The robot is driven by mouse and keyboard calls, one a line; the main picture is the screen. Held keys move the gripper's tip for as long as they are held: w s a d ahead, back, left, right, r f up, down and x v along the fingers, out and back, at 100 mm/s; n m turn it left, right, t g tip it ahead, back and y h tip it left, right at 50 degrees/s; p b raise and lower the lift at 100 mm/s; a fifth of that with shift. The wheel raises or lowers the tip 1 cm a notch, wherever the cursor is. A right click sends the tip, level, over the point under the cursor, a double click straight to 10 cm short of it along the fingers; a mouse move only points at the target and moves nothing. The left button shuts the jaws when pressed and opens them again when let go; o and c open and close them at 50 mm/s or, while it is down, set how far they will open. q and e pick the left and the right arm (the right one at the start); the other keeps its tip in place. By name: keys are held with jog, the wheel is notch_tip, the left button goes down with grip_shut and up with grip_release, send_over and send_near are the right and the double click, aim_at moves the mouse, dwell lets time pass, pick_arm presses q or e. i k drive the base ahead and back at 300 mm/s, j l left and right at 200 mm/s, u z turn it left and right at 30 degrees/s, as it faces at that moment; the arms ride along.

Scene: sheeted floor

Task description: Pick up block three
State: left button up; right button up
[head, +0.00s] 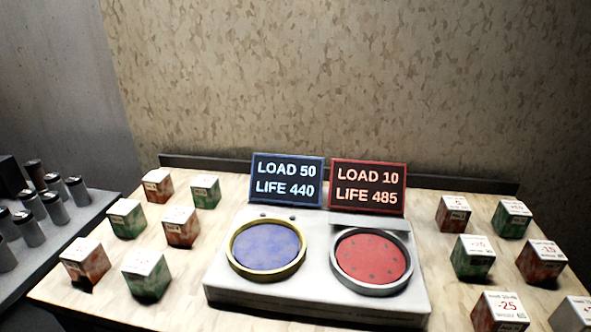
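Red and green blocks with white tops stand in two groups on a light wooden table. On the left are a back red block (158,187), a back green block (205,192), a middle green block (127,220), a middle red block (181,228), a front red block (85,264) and a front green block (147,276). On the right stand several more, including a red block (453,214) and a green block (472,258). Their small labels are mostly unreadable, so I cannot tell which is block three. Neither of my grippers is in view.
A white console (318,270) stands mid-table with a blue round pad (267,248) and a red round pad (371,258). Behind them are a "LOAD 50 LIFE 440" sign (287,180) and a "LOAD 10 LIFE 485" sign (367,187). Grey cylinders (54,207) stand on a left side surface.

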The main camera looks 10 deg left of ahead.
aim_at(86, 261)
jog(key=u, duration=1.65)
